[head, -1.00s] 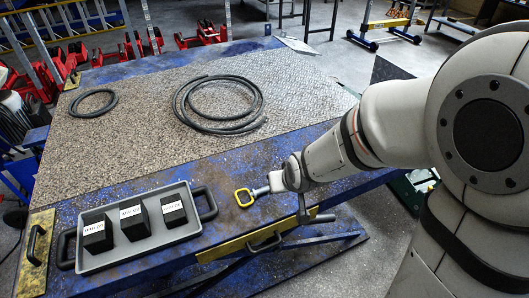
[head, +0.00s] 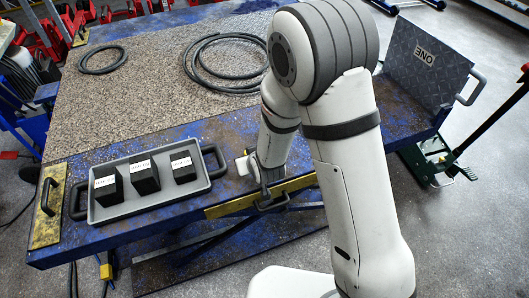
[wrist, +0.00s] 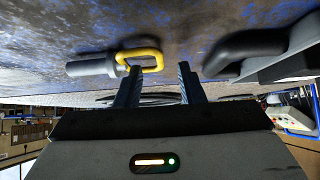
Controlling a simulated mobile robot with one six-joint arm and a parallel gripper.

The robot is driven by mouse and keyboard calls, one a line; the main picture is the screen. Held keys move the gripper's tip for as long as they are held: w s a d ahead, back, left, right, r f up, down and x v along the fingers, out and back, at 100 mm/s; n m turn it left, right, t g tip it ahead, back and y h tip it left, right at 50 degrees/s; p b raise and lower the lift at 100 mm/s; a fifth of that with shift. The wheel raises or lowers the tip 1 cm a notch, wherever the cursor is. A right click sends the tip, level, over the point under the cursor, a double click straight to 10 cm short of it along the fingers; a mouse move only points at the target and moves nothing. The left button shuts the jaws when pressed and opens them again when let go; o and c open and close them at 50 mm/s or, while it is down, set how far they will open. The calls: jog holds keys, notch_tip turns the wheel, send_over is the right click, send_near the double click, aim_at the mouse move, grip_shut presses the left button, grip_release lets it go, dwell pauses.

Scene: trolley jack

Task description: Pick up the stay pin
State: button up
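The stay pin (wrist: 118,62) shows in the wrist view, a grey cylinder with a yellow loop handle, lying on the worn blue table top (wrist: 200,30). My gripper (wrist: 160,67) is open, its two dark fingers apart. The yellow loop appears between and just beyond the fingertips, and the grey shaft extends to the left past the left finger. I cannot tell whether a finger touches it.
A grey tray (head: 105,217) with black handles holds three labelled black blocks, left of my gripper; its handle (wrist: 245,45) is close to the right finger. Coiled hoses (head: 190,60) lie farther back. A grey panel marked ONE (head: 445,75) stands at the right.

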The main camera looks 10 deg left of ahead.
jog(key=shift+x, duration=1.5)
grip_shut()
